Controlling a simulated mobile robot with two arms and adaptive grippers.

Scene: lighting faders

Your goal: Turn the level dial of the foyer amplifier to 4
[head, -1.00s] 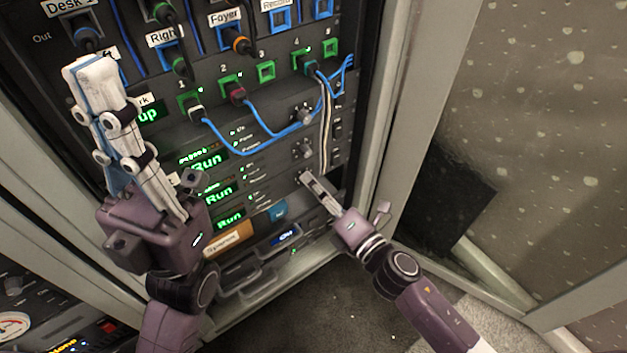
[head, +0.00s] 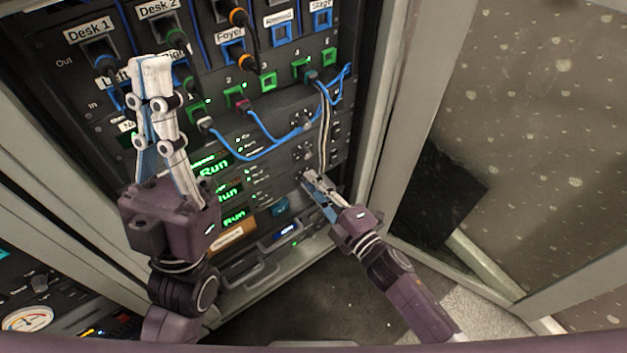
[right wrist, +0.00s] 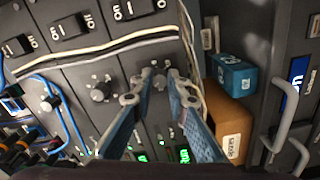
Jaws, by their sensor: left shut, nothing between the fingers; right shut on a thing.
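Three amplifier units with green "Run" displays are stacked low in the rack; one is this lowest amplifier (head: 234,215). I cannot read which is the foyer one. Two dials show free: the upper dial (head: 300,120) and the middle dial (head: 303,150). My right gripper (head: 307,174) is at the lowest dial, which its fingers mostly hide. In the right wrist view, the right gripper (right wrist: 160,74) has its tips closed around that dial; its setting cannot be read. My left gripper (head: 151,62) is shut and empty, upright before the patch panel's left side.
Blue cables (head: 262,151) loop across the panel, and pale cables (head: 325,130) hang beside the dials. A blue box (right wrist: 232,74) and a brown box (right wrist: 228,118) sit beside the lowest amplifier. Cabinet frame and door (head: 385,150) stand to the right.

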